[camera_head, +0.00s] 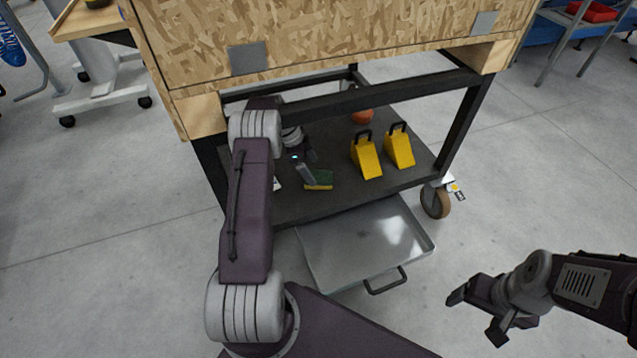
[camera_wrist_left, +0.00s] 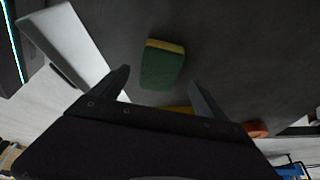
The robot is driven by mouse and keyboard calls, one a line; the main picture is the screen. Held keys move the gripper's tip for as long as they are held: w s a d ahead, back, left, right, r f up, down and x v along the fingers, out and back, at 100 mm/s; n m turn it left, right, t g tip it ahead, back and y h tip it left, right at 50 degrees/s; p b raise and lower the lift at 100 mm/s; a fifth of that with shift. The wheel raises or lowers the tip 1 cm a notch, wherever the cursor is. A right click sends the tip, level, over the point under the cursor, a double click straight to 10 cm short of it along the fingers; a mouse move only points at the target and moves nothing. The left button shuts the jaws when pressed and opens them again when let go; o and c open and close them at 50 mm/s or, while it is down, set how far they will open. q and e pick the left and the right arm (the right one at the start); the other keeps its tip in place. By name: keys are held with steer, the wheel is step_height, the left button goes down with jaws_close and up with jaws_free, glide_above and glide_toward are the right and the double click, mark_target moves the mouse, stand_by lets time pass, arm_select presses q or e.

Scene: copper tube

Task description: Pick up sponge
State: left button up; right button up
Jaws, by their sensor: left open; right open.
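A green and yellow sponge (camera_head: 319,180) lies on the dark lower shelf (camera_head: 300,208) of the cart. In the left wrist view the sponge (camera_wrist_left: 162,65) shows ahead of the open fingers, with its green side towards the camera and a yellow edge. My left gripper (camera_head: 306,172) reaches in under the cart top and is just left of the sponge; it is open and empty. In the left wrist view the gripper (camera_wrist_left: 158,85) has the sponge roughly centred between its fingers. My right gripper (camera_head: 478,318) is open and empty over the floor at the lower right.
Two yellow wedges with black handles (camera_head: 366,158) (camera_head: 399,148) stand on the shelf right of the sponge. An orange round object (camera_head: 362,117) lies behind them. The wooden cart top (camera_head: 330,50) and its dark frame (camera_head: 464,118) surround the left arm. A metal tray (camera_head: 345,243) lies in front.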

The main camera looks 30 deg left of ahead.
mark_target(317, 177)
arm_select(q)
steer(key=b+x, duration=0.3)
steer(key=x, duration=0.2)
steer(key=shift+s+f+b, duration=0.1)
steer(key=shift+f+b, duration=0.05)
steer(key=shift+b, duration=0.2)
steer(key=shift+r, duration=0.2)
steer(key=c, duration=1.4)
arm_select(e)
step_height(317, 177, down, 4)
steer(key=shift+r, duration=0.1)
